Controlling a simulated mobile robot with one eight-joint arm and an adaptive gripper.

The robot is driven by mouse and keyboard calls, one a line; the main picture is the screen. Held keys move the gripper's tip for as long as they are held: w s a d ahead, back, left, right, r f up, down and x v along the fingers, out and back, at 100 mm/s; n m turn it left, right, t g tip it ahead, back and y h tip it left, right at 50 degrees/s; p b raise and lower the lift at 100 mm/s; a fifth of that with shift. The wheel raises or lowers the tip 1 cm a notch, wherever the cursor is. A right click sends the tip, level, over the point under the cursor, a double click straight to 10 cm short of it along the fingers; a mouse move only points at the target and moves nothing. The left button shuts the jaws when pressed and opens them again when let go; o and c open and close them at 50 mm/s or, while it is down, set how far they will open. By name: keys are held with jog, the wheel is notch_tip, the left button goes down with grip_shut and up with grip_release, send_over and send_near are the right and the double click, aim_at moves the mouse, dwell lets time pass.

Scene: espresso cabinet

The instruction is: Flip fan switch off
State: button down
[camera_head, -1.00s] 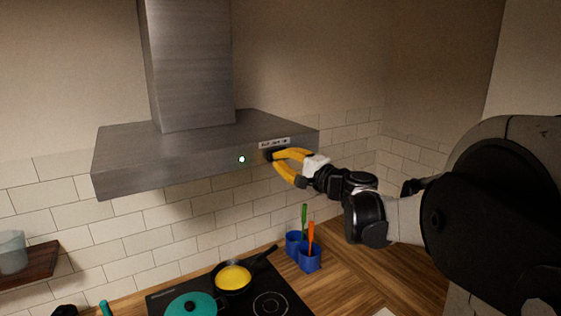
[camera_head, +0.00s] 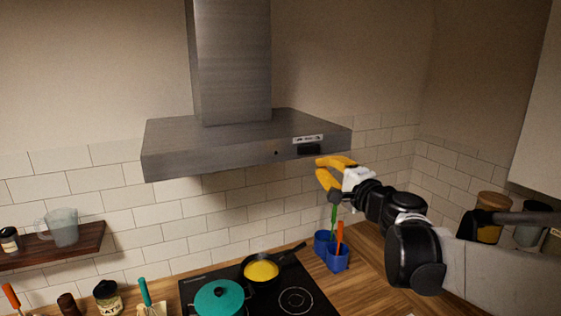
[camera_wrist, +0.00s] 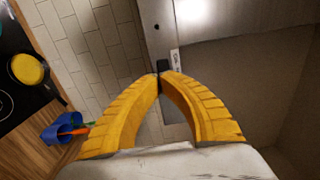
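The range hood (camera_head: 215,146) hangs over the stove, its front face toward me. A black fan switch (camera_head: 309,150) sits near the right end of that face, below a white label strip. A small round indicator (camera_head: 276,152) to its left is dark. My gripper (camera_head: 318,168) has yellow fingers and is just right of and below the switch, apart from it. In the wrist view the fingertips (camera_wrist: 160,75) come together and the gripper looks shut and empty. The switch (camera_wrist: 163,67) shows there beyond the tips, which partly hide it.
Below are a black cooktop (camera_head: 270,304), a teal lidded pot (camera_head: 219,299) and a pan (camera_head: 262,270) with yellow contents. Blue utensil holders (camera_head: 336,258) stand on the counter below my gripper. A wooden shelf (camera_head: 60,248) is at left. Space before the hood is free.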

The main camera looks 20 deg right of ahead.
jog(key=s+a+f+n+g+y+b, duration=0.1)
jog(key=s+a+f+n+g+b, duration=0.2)
jog(key=a+f+b, duration=0.5)
jog(key=s+a+f+n+g+y+b, duration=0.1)
jog(key=s+a+f+n+g+b, duration=0.2)
jog(key=f, duration=0.9)
jog(key=s+a+f+n+g+y+b, duration=0.1)
jog(key=s+a+f+n+b, duration=0.35)
jog(key=a+f+b, duration=0.35)
jog(key=s+d+f+n+g+h+b, duration=0.1)
jog(key=s+f+b, duration=0.4)
jog(key=f, duration=0.7)
jog(key=s+d+f+n+g+h+b, duration=0.1)
jog(key=s+f+n+b, duration=0.5)
jog(key=f, duration=0.6)
jog(key=shift+s+f+g+h+b, duration=0.2)
jog(key=shift+g+h+b, duration=0.4)
jog(key=shift+g+h, duration=0.35)
